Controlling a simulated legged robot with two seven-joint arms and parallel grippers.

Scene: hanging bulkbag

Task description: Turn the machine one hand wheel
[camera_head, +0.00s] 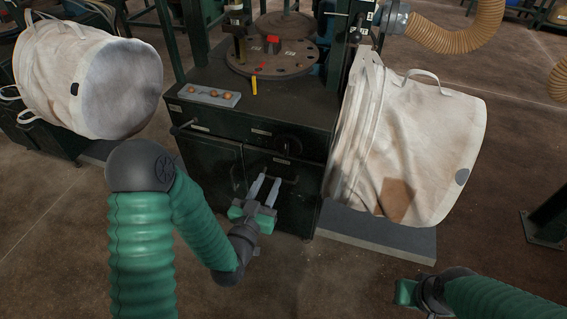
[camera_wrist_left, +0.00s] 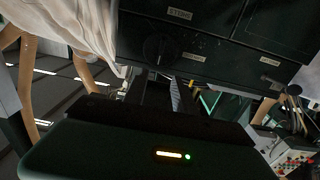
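The machine (camera_head: 255,125) is a dark green cabinet with a round turntable on top, in the middle of the head view. A dark round hand wheel (camera_head: 288,145) is on its front, right of centre and hard to make out against the dark panel. It also shows in the left wrist view as a black knob (camera_wrist_left: 157,48) beside a label. My left gripper (camera_head: 268,180) is in front of the cabinet doors, below the wheel and apart from it. Its two pale fingers are spread with nothing visible between them. My right gripper (camera_head: 406,292) is low at right, away from the machine; its fingers are not clear.
Another bag (camera_head: 85,80) is at the left. The floor in front is clear.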

